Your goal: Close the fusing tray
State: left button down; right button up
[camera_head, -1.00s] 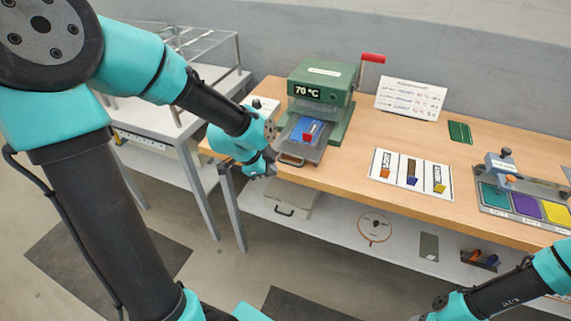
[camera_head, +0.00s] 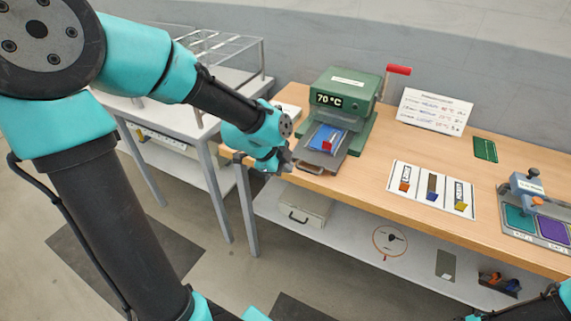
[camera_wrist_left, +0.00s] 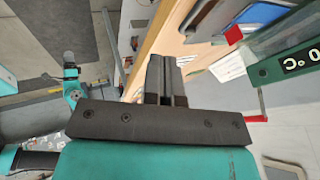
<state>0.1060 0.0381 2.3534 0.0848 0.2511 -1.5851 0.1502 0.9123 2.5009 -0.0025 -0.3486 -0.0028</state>
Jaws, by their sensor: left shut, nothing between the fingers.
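The fusing tray (camera_head: 321,161) is a grey tray that sticks out of the front of the green press (camera_head: 338,92), towards the bench's front edge. A blue piece (camera_head: 326,136) with a small red block (camera_head: 328,146) lies on it. My left gripper (camera_head: 287,162) is just left of the tray's front end, near the bench edge. Its fingers are together and empty in the left wrist view (camera_wrist_left: 166,75). I cannot tell whether they touch the tray. Only part of my right arm shows at the bottom right; its gripper is not visible.
A red lever (camera_head: 397,70) rises at the press's right. A white card (camera_head: 432,186) with coloured pieces and a plate with coloured pads (camera_head: 553,228) lie further right. A grey side table (camera_head: 208,125) stands left. The bench is clear between press and card.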

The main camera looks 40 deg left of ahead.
pick_arm(q)
jog(key=w+d+f, duration=0.1)
jog(key=w+f, duration=0.6)
jog(key=shift+w+d+f, duration=0.2)
jog(key=shift+w+d, duration=0.05)
jog(key=shift+w, duration=0.1)
